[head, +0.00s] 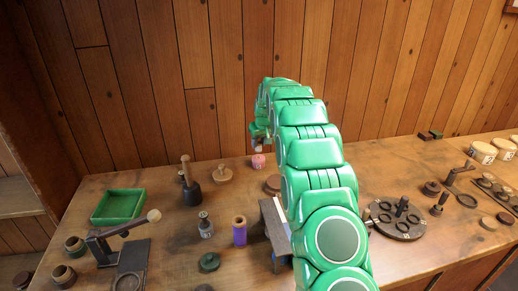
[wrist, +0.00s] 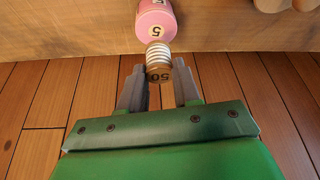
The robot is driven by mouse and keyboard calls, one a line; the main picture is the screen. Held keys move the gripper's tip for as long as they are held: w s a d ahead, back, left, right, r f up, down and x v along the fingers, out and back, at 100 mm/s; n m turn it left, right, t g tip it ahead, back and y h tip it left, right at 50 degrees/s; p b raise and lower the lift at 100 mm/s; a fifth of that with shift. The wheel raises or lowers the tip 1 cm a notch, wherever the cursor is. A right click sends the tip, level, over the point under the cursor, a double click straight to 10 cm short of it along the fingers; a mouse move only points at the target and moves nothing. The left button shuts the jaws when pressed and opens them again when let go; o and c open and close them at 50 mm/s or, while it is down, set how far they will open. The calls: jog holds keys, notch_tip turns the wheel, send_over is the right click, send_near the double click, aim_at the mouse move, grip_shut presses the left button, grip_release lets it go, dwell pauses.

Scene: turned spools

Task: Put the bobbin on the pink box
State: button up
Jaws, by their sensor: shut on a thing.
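The bobbin (wrist: 158,65), with a brown end marked 50 and white ribbed thread, is between the fingers of my gripper (wrist: 159,76) in the wrist view. My gripper is shut on it. The pink box (wrist: 156,20), small and round with pale number labels, is just beyond the bobbin in that view. In the head view the pink box (head: 258,161) stands near the table's back edge, with my gripper (head: 259,143) right above it. The bobbin is mostly hidden there by my arm and fingers. I cannot tell whether bobbin and box touch.
On the wooden table, a wooden knobbed piece (head: 222,174) and a dark mallet-like tool (head: 190,181) stand left of the pink box. A purple spool (head: 240,231), a bottle (head: 205,226) and a green tray (head: 118,206) are nearer. A plank wall rises close behind.

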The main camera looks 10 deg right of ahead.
aim_at(260, 145)
jog(key=shift+f, duration=1.5)
jog(key=shift+f, duration=0.1)
jog(key=o, duration=1)
jog(key=a+v, duration=0.1)
jog(key=v, duration=1.1)
jog(key=s+a+r+g, duration=0.1)
jog(key=s+r, duration=0.1)
jog(key=s, duration=0.4)
jog(key=s+a+r+g, duration=0.1)
jog(key=s+r, duration=0.2)
jog(key=s, duration=0.3)
jog(key=s+a+g, duration=0.1)
jog(key=s, duration=1.6)
jog(key=s+a+f+m+g, duration=0.1)
jog(key=s+g, duration=0.1)
jog(key=s, duration=1.5)
jog(key=s+a+f+m+g, duration=0.1)
jog(key=s, duration=1.7)
jog(key=shift+a+h, duration=0.35)
jog(key=shift+h, duration=0.05)
